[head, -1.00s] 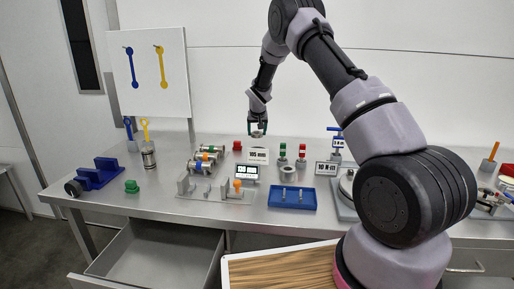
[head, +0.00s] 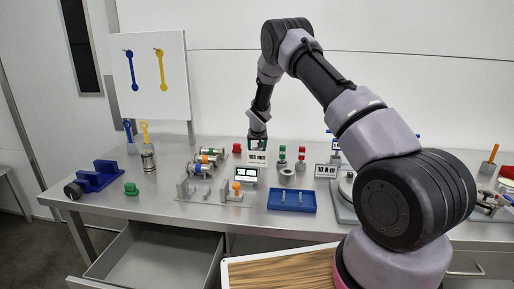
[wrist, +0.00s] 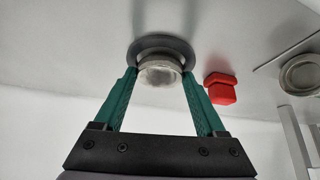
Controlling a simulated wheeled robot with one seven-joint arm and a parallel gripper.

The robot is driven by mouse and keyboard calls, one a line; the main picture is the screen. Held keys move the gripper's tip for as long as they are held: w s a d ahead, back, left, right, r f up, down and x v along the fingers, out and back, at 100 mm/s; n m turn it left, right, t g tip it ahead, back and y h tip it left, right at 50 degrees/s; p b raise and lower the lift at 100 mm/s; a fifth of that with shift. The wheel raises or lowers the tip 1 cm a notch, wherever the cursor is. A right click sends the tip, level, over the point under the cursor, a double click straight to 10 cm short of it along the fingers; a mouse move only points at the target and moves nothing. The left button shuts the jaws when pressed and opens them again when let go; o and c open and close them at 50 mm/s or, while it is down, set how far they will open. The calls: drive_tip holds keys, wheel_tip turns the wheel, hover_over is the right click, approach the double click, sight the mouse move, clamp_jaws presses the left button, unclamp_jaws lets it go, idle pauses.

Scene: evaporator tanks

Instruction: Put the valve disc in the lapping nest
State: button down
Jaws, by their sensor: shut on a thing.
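A red block (head: 237,148) sits close left of my gripper; it also shows in the wrist view (wrist: 220,88). Red and green knobs (head: 301,156) and the blue tray (head: 292,200) lie to the right.

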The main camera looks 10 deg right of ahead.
drive_tip(key=shift+f, duration=0.1)
unclamp_jaws()
drive_tip(key=shift+r, duration=0.2)
drive_tip(key=s+d+r+m, duration=0.1)
drive_tip(key=s+d+r, duration=0.1)
drive_tip(key=s+r, duration=0.75)
drive_tip(key=s+d+r, duration=0.2)
drive_tip(key=s+r, duration=0.4)
drive_tip(key=r, duration=0.6)
drive_tip(key=s+d+r+m, duration=0.1)
drive_tip(key=s+d+r, duration=0.1)
drive_tip(key=s+r, duration=0.75)
drive_tip(key=s+r+y, duration=0.1)
drive_tip(key=s+r, duration=0.2)
drive_tip(key=s, duration=1)
drive_tip(key=s+r+y, duration=0.2)
drive_tip(key=s+r, duration=0.2)
drive_tip(key=s, duration=1)
drive_tip(key=shift+s+a+r+m, duration=0.15)
drive_tip(key=shift+s+r+m, duration=0.1)
drive_tip(key=shift+m, duration=0.15)
drive_tip(key=shift+t, duration=0.3)
